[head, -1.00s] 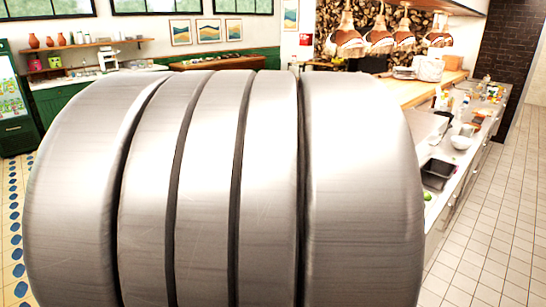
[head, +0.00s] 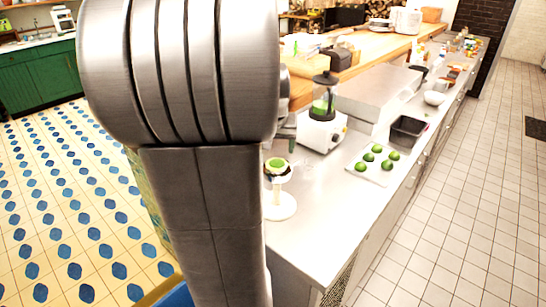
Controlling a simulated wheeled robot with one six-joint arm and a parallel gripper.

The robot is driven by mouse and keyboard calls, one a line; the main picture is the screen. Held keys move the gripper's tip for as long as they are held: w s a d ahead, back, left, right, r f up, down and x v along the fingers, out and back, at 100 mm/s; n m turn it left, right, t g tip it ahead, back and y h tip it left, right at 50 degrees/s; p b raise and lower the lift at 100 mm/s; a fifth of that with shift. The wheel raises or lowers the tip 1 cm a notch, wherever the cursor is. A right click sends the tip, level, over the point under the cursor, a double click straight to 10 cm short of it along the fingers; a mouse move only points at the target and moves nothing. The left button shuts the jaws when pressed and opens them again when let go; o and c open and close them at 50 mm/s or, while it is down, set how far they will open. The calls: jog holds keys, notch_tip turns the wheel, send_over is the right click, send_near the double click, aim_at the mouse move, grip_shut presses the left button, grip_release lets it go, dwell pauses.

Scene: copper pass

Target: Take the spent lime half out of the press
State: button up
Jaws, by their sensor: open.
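The press (head: 281,207) is a white stand with a round foot on the steel counter, just right of my arm. A green lime half (head: 277,163) shows in the cup at its top. The press's left side is partly covered by my arm. My gripper (head: 285,132) shows only as a small grey part beyond my arm's edge, above the press in the picture. It is open, and its fingertips are mostly hidden. I see nothing held, and I cannot tell its distance from the lime half.
A white blender (head: 322,130) stands behind the press. A white board (head: 372,172) with several limes and a black tray (head: 407,130) lie to the right. The counter front (head: 325,220) is clear. Tiled floor runs along both sides.

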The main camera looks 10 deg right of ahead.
aim_at(277, 158)
jog(key=shift+s+d+p+x, duration=0.1)
jog(key=shift+p+x, duration=0.05)
jog(key=shift+x, duration=0.75)
jog(key=shift+s+d+p+x, duration=0.1)
jog(key=shift+s+p+x, duration=0.1)
jog(key=shift+x, duration=0.65)
jog(key=shift+s+d+p+x, duration=0.1)
jog(key=shift+p+x, duration=0.05)
jog(key=shift+x, duration=0.75)
jog(key=c, duration=0.8)
